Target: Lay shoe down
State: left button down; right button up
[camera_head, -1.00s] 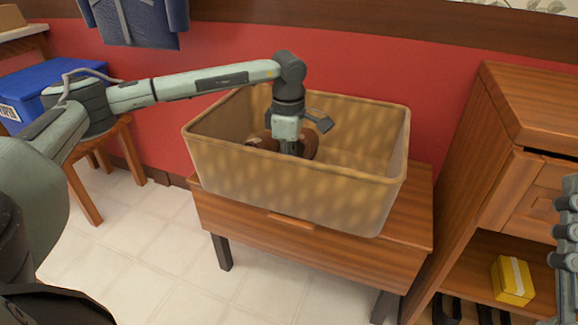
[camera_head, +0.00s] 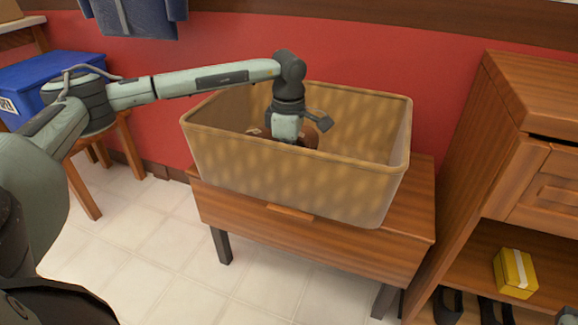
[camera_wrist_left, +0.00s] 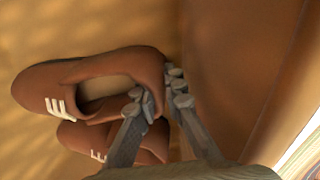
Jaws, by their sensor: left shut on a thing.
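A brown shoe with white stripes (camera_wrist_left: 92,82) is in my left gripper (camera_wrist_left: 158,92), whose fingers are shut on its opening edge. In the left wrist view a second brown shoe (camera_wrist_left: 75,142) lies close beside it, partly hidden by it. In the head view my left gripper (camera_head: 290,139) reaches down inside the woven tan basket (camera_head: 290,178), and brown shoe parts (camera_head: 309,137) show around it. The basket's front wall hides the lower part of the shoes, so I cannot tell whether the held one touches the bottom. A small grey piece, perhaps my right gripper, shows at the lower right corner.
The basket stands on a wooden bench (camera_head: 300,237). A blue bin (camera_head: 50,85) sits on a stool at left. The basket's right side looks empty.

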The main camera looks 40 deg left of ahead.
pick_arm(q)
jog(key=shift+f+b, duration=0.35)
jog(key=shift+f, duration=0.55)
jog(key=shift+s+f+b, duration=0.15)
jog(key=shift+f+b, duration=0.15)
jog(key=shift+f, duration=0.05)
jog(key=shift+d+f, duration=0.1)
jog(key=shift+f, duration=0.2)
jog(key=c, duration=1.5)
grip_release()
jog(key=shift+c, duration=0.2)
jog(key=shift+r, duration=0.1)
jog(key=shift+d+r, duration=0.1)
jog(key=shift+r, duration=0.15)
notch_tip(320, 180, up, 13)
jog(key=shift+r, duration=0.15)
